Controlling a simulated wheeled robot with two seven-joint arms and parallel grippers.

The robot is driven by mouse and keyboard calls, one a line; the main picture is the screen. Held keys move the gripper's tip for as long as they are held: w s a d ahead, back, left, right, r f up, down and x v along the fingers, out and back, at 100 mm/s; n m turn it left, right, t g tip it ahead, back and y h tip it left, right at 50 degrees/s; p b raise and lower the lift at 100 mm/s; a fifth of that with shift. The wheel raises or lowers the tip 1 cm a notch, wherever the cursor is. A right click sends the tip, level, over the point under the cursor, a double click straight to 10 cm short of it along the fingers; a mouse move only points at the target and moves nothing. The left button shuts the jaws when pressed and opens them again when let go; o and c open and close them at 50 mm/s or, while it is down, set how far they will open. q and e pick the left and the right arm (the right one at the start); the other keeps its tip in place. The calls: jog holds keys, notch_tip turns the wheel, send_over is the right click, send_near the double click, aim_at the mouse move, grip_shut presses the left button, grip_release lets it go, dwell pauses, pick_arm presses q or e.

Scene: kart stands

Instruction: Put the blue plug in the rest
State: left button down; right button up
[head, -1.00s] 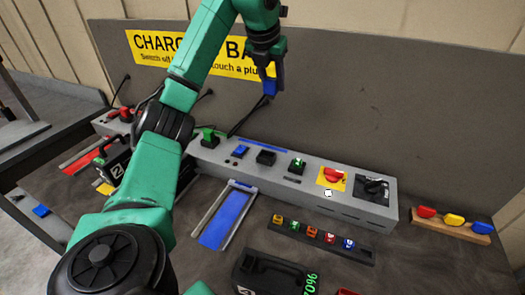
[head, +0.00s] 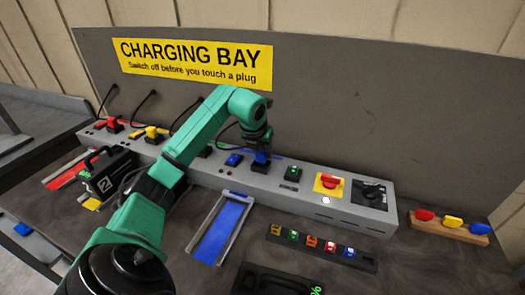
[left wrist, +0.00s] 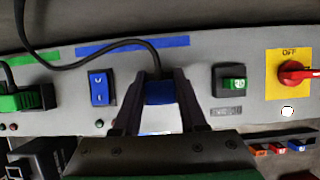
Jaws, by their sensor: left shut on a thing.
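The blue plug (head: 262,157) is between the fingers of my left gripper (head: 259,150), which is shut on it. In the left wrist view the blue plug (left wrist: 159,92) sits between the two dark fingers, with its black cable running up and left. The black rest (head: 260,168) is on the grey console, directly below the plug in the head view. The plug and fingers hide much of it, and I cannot tell whether the plug touches it. My right gripper is not in view.
A blue rocker switch (left wrist: 102,88) is left of the gripper. A blue-lined bay (head: 222,228) lies in front of the console (head: 325,205).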

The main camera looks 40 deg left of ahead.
pick_arm(q)
jog(key=shift+f+b, duration=0.4)
jog(key=shift+f, duration=0.15)
jog(key=shift+c, duration=2.2)
grip_release()
jog(key=shift+r, duration=0.2)
jog(key=shift+w+a+r+p, duration=0.1)
jog(key=shift+r+p, duration=0.65)
jog(key=shift+s+r+b, duration=0.3)
jog(key=shift+r+b, duration=0.15)
jog(key=shift+b, duration=0.15)
jog(key=v, duration=1)
jog(key=shift+s+d, duration=0.2)
